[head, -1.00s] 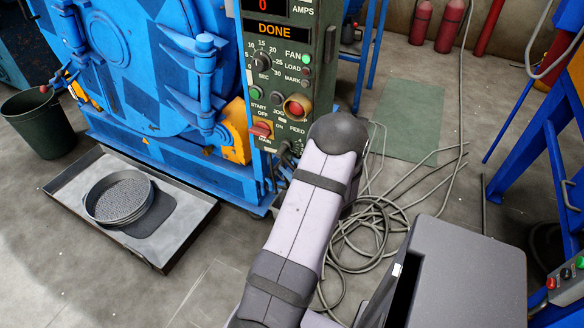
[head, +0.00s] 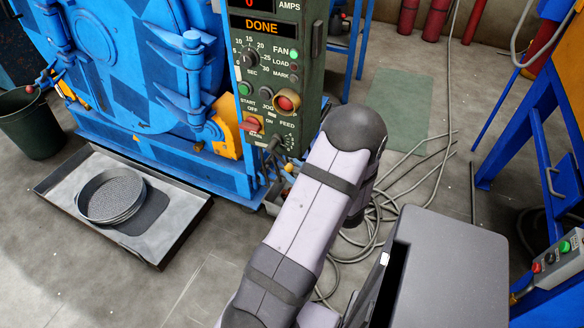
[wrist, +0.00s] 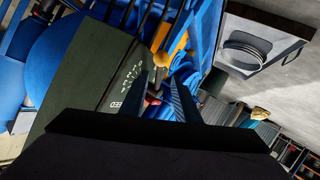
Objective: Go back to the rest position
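My arm, pale with dark bands, rises from the bottom of the head view, its dark rounded joint in front of the lower right of the control panel (head: 268,75). My gripper is hidden behind the arm there. In the wrist view my gripper (wrist: 160,88) shows two dark fingers apart, with nothing seen held between them. The panel face and its lettering lie to the left of the fingers in that view. The panel display reads DONE and the fan lamp is green.
The blue drum machine (head: 130,60) stands behind the panel. A tray (head: 190,222) with a round sieve (head: 110,196) lies on the floor at left, near a dark bin (head: 32,125). Loose cables (head: 385,215) lie right of my arm. A blue frame (head: 530,130) stands at far right.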

